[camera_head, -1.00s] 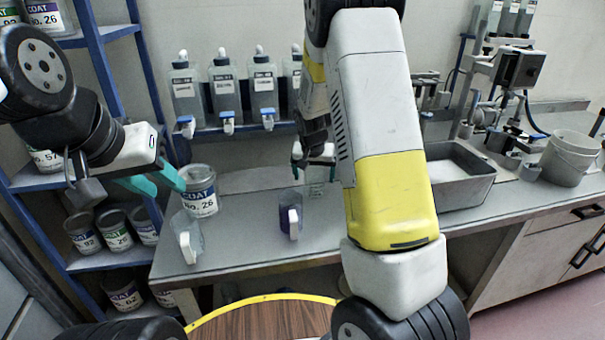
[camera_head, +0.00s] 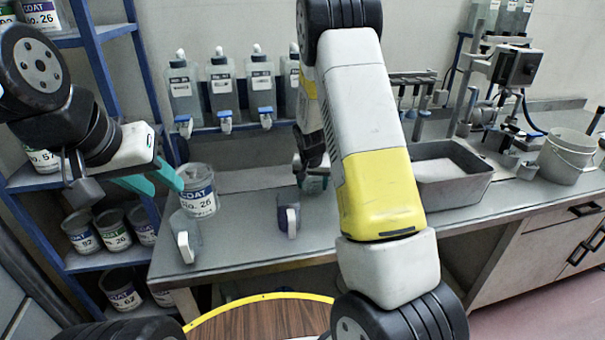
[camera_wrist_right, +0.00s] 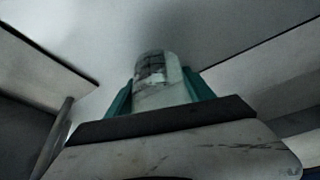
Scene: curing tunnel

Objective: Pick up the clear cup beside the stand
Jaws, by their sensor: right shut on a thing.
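My right gripper (camera_wrist_right: 160,88) is shut on a clear cup (camera_wrist_right: 154,78) with a grey marking, held between its teal fingers in the right wrist view. My left gripper (camera_head: 156,184) is open and empty, in front of the shelf and left of the large can.
A can labelled No. 26 (camera_head: 198,190), a clear handled jug (camera_head: 184,238) and a dark-filled jug (camera_head: 288,214) stand on the bench (camera_head: 245,232). Bottles (camera_head: 222,90) line the wall. A grey basin (camera_head: 452,172), a stand (camera_head: 470,85) and a white bucket (camera_head: 568,155) are right.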

